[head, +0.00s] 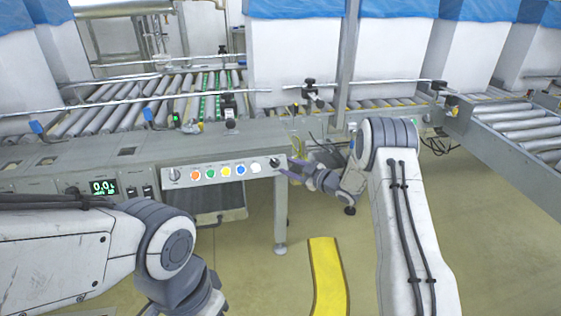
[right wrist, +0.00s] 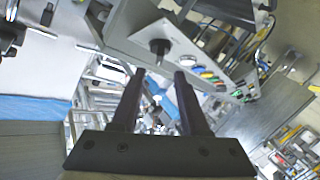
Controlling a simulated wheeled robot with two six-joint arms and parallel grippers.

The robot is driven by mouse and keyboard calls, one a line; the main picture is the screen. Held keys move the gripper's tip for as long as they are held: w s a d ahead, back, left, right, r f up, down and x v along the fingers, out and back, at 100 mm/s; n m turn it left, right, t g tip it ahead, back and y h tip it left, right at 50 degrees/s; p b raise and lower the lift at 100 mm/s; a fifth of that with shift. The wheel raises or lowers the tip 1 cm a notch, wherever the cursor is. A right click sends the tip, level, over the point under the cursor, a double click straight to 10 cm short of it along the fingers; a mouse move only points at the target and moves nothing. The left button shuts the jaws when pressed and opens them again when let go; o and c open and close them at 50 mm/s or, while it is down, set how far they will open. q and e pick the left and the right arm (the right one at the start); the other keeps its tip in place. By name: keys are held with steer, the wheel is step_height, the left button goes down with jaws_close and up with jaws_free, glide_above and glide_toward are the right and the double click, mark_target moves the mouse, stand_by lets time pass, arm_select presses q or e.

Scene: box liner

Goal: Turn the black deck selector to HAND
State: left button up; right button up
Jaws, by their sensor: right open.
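A black selector knob (head: 275,162) sits at the right end of the pale button panel (head: 218,171) on the conveyor's front face. In the right wrist view the black knob (right wrist: 158,47) stands out from its light plate, just beyond the fingertips. My right gripper (head: 287,169) is close to the right end of the panel. Its two dark fingers (right wrist: 159,74) are apart with nothing between them, and the knob lies ahead of the gap. The knob's label and pointer are too small to read. My left arm is at the lower left; its gripper does not show.
Orange, green, yellow, blue and white buttons (head: 225,170) line the panel left of the knob. Another dial (head: 174,175) is at the panel's left end. A green-lit display (head: 103,187) is further left. A table leg (head: 280,215) stands below. A yellow strip (head: 327,277) marks the floor.

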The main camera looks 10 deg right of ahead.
steer(key=v, duration=0.4)
steer(key=shift+s+p, duration=0.1)
steer(key=shift+p, duration=0.2)
